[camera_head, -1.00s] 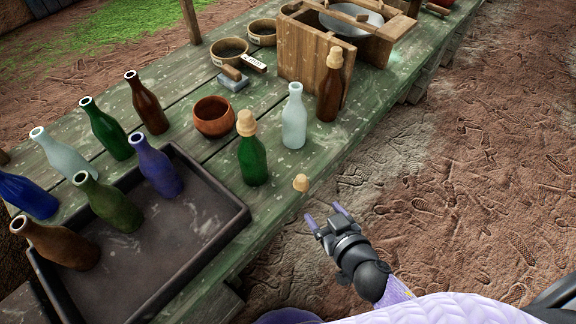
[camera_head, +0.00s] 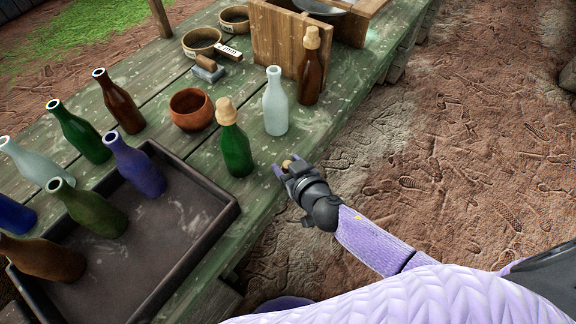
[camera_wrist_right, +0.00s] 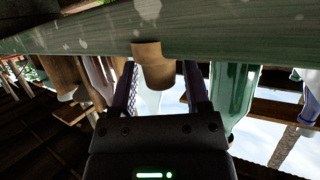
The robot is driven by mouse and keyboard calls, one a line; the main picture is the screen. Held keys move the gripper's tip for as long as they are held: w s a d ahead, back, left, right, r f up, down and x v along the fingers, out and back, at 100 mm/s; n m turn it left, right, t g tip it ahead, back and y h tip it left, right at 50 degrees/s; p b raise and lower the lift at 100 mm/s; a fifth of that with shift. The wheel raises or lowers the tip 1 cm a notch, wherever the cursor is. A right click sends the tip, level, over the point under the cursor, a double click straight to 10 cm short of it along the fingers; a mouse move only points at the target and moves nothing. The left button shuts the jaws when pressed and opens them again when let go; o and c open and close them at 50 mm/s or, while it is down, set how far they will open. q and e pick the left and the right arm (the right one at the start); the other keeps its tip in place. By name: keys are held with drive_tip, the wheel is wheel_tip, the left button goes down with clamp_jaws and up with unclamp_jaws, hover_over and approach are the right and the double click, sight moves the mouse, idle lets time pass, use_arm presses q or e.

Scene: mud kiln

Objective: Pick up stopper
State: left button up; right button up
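The loose tan stopper (camera_head: 287,164) sits at the front edge of the green table. My right gripper (camera_head: 288,169) has reached it from the front right, and its fingers stand on either side of the stopper. In the right wrist view, which looks upside down, the stopper (camera_wrist_right: 154,68) is at the tips of my right gripper's spread fingers (camera_wrist_right: 159,72). The fingers are open, with the stopper closer to the left one; I cannot tell if they touch it. My left gripper is not in view.
A green bottle (camera_head: 236,152) with a stopper stands left of my right gripper, and a pale bottle (camera_head: 275,106) behind it. A stoppered brown bottle (camera_head: 311,74) stands farther back. A dark tray (camera_head: 187,240) with bottles is at left. Bare ground lies to the right.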

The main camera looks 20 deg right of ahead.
clamp_jaws()
wheel_tip(320, 180, up, 10)
drive_tip(key=p, duration=0.7)
drive_tip(key=shift+r, duration=0.1)
idle(0.4)
